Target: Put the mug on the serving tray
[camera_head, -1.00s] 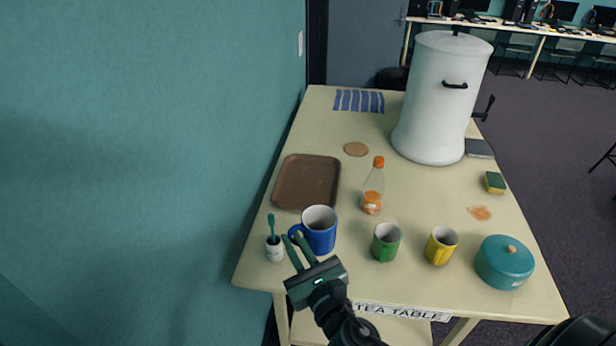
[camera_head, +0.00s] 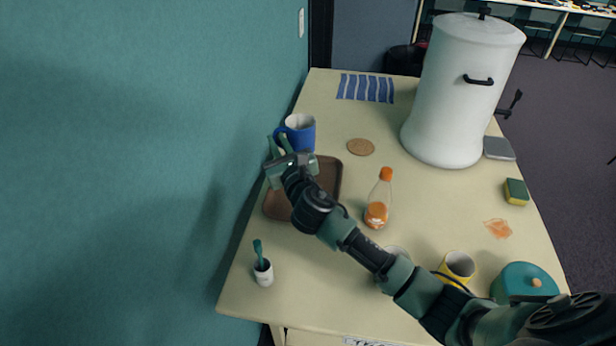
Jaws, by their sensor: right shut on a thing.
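The blue mug (camera_head: 301,134) with a pale inside is upright at the far end of the brown serving tray (camera_head: 330,180). In the picture it overlaps the tray's far edge; I cannot tell how high it is above the tray or table. My right gripper (camera_head: 279,147) is shut on the mug's handle, on its near left side. My right arm comes in from the lower right and hides part of the tray. The visible part of the tray is empty. My left gripper is not in view.
An orange-capped bottle (camera_head: 379,200) stands right of the tray, a round coaster (camera_head: 361,147) beyond it. A toothbrush cup (camera_head: 263,272) stands at the near left. A large white urn (camera_head: 459,95) stands at the far right.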

